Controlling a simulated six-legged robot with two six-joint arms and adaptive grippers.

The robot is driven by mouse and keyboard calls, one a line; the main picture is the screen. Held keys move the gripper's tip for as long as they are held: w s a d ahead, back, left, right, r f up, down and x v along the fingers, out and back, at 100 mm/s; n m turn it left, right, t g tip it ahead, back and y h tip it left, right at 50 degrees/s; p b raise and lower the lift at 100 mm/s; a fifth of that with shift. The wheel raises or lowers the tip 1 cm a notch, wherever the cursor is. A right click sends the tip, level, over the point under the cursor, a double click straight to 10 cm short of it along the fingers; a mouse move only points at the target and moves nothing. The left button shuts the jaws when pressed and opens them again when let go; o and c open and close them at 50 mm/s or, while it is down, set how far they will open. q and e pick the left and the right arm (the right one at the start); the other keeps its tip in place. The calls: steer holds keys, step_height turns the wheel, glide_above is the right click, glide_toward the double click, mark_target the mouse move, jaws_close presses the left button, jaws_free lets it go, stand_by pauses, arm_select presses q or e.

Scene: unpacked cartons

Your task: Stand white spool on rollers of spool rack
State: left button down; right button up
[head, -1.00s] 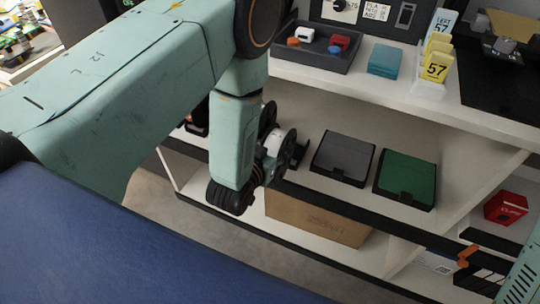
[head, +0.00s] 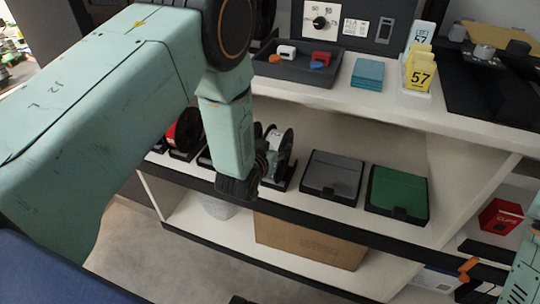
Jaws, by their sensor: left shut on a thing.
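The white spool (head: 285,150) has dark round flanges around a pale winding and is upright at the middle shelf. My left gripper (head: 264,165) is shut on it from the left and front, and my arm hides part of it. A black spool rack (head: 284,184) shows just below the spool on the shelf. I cannot tell whether the spool touches the rollers. My right gripper is not in view; only a bit of my right arm shows at the lower right edge.
A red spool (head: 185,130) stands on the shelf to the left. A grey box (head: 333,175) and a green box (head: 398,192) lie to the right of the rack. A cardboard carton (head: 308,242) is on the shelf below. The upper shelf edge (head: 390,112) overhangs behind.

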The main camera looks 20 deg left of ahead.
arm_select(q)
steer(key=w+b, duration=0.2)
steer(key=w, duration=0.2)
steer(key=shift+d, duration=0.1)
steer(key=shift+f+b, duration=0.8)
steer(key=shift+f, duration=0.65)
steer(key=shift+c, duration=2.3)
jaws_free()
steer(key=shift+s+f, duration=0.1)
steer(key=shift+s, duration=0.1)
steer(key=v, duration=1.1)
steer(key=shift+s, duration=0.35)
steer(key=shift+r, duration=0.25)
